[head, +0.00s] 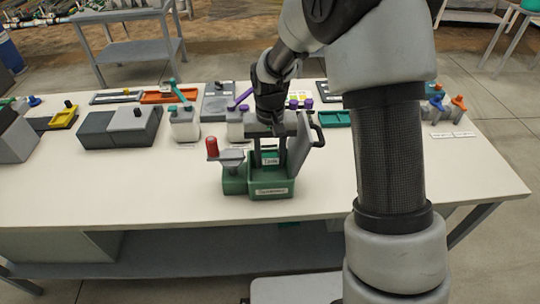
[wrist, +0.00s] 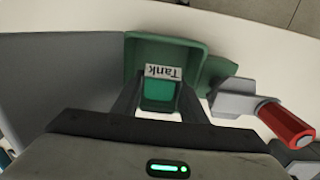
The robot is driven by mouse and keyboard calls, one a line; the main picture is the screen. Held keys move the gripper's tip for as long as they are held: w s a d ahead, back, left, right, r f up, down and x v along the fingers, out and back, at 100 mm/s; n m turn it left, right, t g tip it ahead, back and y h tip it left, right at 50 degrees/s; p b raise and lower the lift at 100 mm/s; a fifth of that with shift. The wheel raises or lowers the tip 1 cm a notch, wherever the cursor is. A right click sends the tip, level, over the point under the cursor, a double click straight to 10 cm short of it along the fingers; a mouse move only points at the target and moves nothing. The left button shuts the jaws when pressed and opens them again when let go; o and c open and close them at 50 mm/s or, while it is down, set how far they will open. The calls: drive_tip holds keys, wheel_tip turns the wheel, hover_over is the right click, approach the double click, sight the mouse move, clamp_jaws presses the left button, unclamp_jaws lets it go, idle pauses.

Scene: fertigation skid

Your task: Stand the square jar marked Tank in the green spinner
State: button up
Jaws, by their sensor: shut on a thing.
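The green spinner (head: 271,193) stands on the table near its front edge, with a red-knobbed crank on its left. Its grey lid (head: 300,147) stands open on the right; the lid also shows at left in the wrist view (wrist: 70,80). The square jar marked Tank (head: 270,160) is upright between the fingers of my gripper (head: 267,140). In the wrist view, the jar's label (wrist: 162,71) and teal top show inside the spinner's outline (wrist: 190,52). My gripper is shut on the jar. The jar's foot is hidden, so I cannot tell whether it touches the spinner's floor.
Behind the spinner stand a white bottle with a teal lever (head: 185,127), a grey box (head: 135,125) and orange (head: 167,96) and teal (head: 336,118) trays. The crank's red knob (head: 212,146) is close to my gripper. The table's front left and right are clear.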

sight(270, 172)
drive_tip(key=shift+f+b, duration=1.8)
drive_tip(key=shift+f, duration=1.25)
drive_tip(key=o, duration=1.2)
drive_tip(key=shift+r, duration=0.15)
drive_tip(key=shift+r+p, duration=3.2)
drive_tip(key=shift+r, duration=1.2)
